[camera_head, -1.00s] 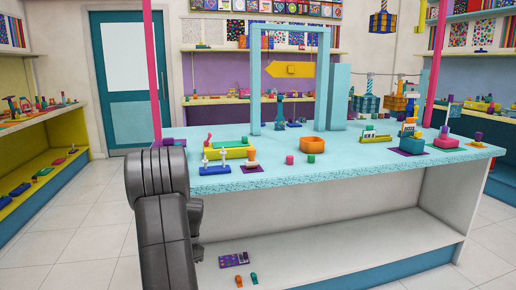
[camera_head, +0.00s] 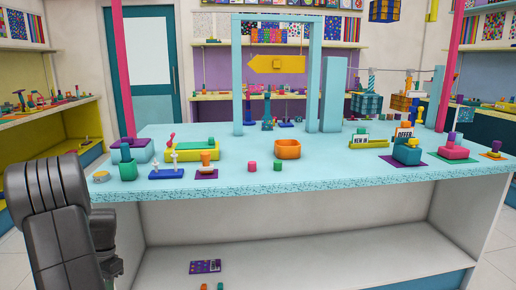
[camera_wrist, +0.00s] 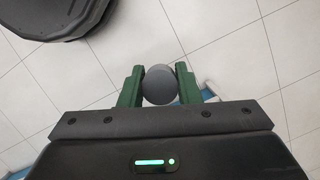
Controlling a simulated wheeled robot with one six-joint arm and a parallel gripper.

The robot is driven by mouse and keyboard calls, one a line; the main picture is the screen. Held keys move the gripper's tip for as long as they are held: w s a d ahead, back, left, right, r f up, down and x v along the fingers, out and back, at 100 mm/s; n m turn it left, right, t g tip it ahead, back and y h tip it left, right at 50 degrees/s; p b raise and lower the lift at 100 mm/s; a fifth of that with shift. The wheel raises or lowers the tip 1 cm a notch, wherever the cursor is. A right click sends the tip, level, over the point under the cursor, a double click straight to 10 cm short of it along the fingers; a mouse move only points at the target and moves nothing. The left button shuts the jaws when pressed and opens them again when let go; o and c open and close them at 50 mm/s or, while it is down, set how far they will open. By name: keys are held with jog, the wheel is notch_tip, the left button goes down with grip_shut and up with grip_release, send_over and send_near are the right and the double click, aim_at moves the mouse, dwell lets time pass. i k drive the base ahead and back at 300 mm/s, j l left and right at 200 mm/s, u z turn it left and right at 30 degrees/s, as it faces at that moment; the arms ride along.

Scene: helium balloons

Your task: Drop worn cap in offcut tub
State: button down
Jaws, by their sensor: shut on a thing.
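My gripper (camera_wrist: 159,72) shows in the wrist view, its two green fingers shut on a dark grey round thing, taken as the worn cap (camera_wrist: 160,90). The cap is held above the pale tiled floor. My folded arm is at the lower left there; the gripper itself is not visible in that view.
A light-blue frame (camera_head: 316,75) with a yellow arrow sign (camera_head: 277,64) rises behind.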

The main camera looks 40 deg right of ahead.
aim_at(291, 154)
jog(key=k+l, duration=0.1)
jog(key=l, duration=0.4)
jog(key=k+l, duration=0.1)
jog(key=l, duration=0.4)
jog(key=k+l, duration=0.15)
jog(key=l, duration=0.4)
jog(key=k+l, duration=0.1)
jog(key=l, duration=0.4)
